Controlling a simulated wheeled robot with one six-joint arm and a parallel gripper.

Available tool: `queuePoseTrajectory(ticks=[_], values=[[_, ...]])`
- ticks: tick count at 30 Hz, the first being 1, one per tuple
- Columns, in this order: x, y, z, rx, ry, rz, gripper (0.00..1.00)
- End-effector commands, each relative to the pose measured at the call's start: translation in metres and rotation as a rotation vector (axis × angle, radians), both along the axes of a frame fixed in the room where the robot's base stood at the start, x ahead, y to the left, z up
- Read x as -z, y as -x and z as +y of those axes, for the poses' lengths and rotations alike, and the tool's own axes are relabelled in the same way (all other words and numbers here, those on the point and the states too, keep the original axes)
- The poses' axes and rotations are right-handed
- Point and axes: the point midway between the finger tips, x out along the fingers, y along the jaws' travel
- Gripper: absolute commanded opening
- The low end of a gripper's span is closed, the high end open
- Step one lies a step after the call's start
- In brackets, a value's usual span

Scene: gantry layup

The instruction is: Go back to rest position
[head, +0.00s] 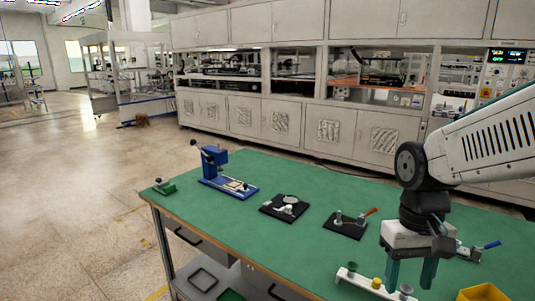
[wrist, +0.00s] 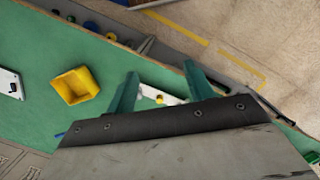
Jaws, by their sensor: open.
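My gripper (head: 411,272) hangs at the right of the head view, pointing down over the green table (head: 235,255). Its two teal fingers are apart, with nothing visible between them. In the wrist view my gripper (wrist: 159,92) also shows spread fingers. The gripper appears above the table; the exact height cannot be told.
A yellow bin (head: 482,293) is at the lower right; it also shows in the wrist view (wrist: 76,86). Cabinets (head: 300,115) line the back. Open floor (head: 75,190) lies left.

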Motion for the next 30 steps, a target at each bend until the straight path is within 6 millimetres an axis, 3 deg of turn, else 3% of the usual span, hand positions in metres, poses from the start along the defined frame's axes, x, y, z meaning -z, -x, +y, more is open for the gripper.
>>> queuePoseTrajectory(ticks=[1,6,12,18,30], values=[[-0.010,0.017,-0.002,0.004,0.000,-0.021,0.53],[-0.031,0.068,-0.007,0.017,-0.001,-0.082,0.53],[-0.046,0.102,-0.010,0.028,-0.003,-0.186,0.53],[-0.057,0.109,-0.012,0.035,-0.004,-0.253,0.53],[-0.058,0.109,-0.012,0.036,-0.004,-0.258,0.53]])
